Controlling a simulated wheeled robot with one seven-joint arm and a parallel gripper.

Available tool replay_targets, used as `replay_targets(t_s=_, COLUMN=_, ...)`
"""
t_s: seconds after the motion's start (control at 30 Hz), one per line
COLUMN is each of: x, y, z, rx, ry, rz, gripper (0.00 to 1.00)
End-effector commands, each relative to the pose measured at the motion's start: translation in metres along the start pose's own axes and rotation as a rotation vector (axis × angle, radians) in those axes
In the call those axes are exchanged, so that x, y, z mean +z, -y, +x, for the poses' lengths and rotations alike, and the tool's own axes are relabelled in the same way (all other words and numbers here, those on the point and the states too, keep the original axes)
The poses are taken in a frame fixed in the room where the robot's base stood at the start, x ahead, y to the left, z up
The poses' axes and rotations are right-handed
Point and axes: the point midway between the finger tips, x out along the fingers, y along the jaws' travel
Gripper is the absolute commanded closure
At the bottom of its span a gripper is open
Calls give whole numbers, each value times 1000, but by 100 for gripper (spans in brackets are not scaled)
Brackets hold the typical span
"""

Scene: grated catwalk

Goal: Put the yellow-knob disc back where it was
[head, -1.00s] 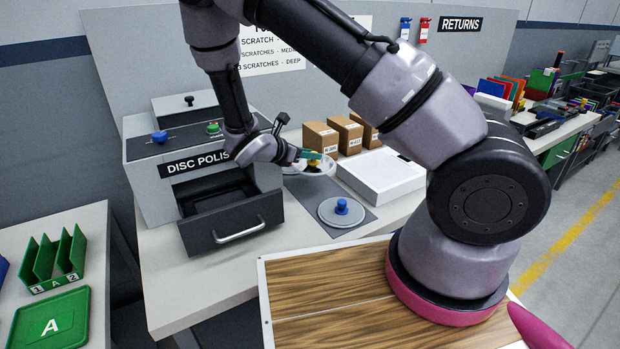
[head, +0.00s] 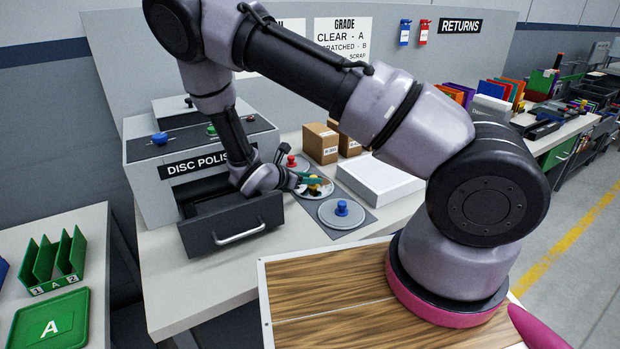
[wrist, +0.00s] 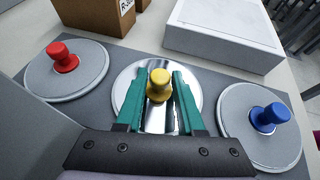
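The yellow-knob disc (wrist: 159,110) has a shiny, mirror-like face. It sits between the red-knob disc (wrist: 66,68) and the blue-knob disc (wrist: 262,135), over the grey mat (wrist: 208,104). It looks level and at or very near the mat; I cannot tell whether it touches. My gripper (wrist: 159,88) has its teal fingers on both sides of the yellow knob, seemingly shut on it. In the head view my gripper (head: 309,181) reaches down over the disc (head: 317,191), partly covering it. The blue-knob disc (head: 341,213) lies in front, the red knob (head: 291,161) behind.
The disc polisher (head: 165,190) stands left, its drawer (head: 235,225) pulled out close beside my wrist. A white box (head: 380,182) lies right of the mat, with brown cartons (head: 321,143) behind. A green rack (head: 55,262) and green tray (head: 50,322) stand far left.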

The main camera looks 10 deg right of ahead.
Motion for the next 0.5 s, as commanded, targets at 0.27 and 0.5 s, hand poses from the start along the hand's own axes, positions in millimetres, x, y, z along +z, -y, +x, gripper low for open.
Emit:
replay_targets(t_s=0.27, x=0, y=0, z=0, rx=0, ry=0, rz=0, gripper=39)
replay_targets(t_s=0.5, x=3, y=-1, z=-12, rx=3, ry=-1, rz=1, gripper=39)
